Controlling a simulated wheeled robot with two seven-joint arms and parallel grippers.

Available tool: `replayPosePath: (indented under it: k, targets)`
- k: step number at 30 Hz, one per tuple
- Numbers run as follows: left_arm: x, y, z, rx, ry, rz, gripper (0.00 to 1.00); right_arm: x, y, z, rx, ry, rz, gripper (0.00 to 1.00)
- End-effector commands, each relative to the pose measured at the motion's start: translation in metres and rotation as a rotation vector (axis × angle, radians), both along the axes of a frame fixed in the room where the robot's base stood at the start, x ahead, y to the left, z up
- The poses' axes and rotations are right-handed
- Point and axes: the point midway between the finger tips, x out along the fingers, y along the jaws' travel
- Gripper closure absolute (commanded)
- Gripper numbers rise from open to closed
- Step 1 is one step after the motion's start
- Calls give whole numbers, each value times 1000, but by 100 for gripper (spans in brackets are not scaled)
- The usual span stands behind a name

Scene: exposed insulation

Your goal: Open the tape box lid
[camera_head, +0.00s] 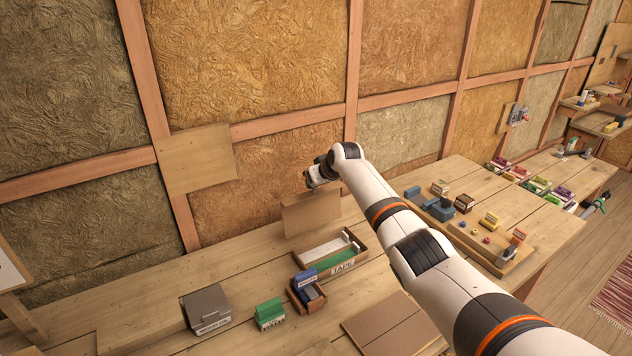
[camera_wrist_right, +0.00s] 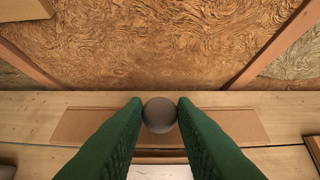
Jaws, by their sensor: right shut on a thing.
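The tape box (camera_head: 342,268) is a wooden tray with a "TAPE" label on its front, standing on the bench. Its inside shows, with a pale compartment and a green strip. Its brown lid (camera_head: 312,214) stands roughly upright at the back of the box. My right gripper (camera_head: 318,178) is at the top of the lid. In the right wrist view, the green fingers of my right gripper (camera_wrist_right: 160,113) are shut on a round grey knob (camera_wrist_right: 160,116). The lid (camera_wrist_right: 88,126) spreads to both sides behind the knob. My left gripper is not in view.
A small blue-topped box (camera_head: 307,291), a green block (camera_head: 269,313) and a grey labelled box (camera_head: 207,308) stand in front of the tape box. A flat brown board (camera_head: 390,325) lies to the right. The insulated wall (camera_head: 245,195) rises close behind.

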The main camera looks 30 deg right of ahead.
Motion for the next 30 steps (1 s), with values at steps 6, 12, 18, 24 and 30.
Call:
replayPosePath:
  k: [6, 12, 18, 24, 30]
  targets:
    - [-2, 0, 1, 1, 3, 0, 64, 4, 0, 11, 1, -26, -1, 100]
    - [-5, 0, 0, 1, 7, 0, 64, 4, -1, 11, 1, -27, -1, 100]
    - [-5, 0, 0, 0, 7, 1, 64, 3, -1, 9, 0, -20, -1, 55]
    - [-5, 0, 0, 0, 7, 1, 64, 2, 0, 6, 0, -14, -1, 55]
    - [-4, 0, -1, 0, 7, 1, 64, -3, -2, 9, 0, -12, -1, 55]
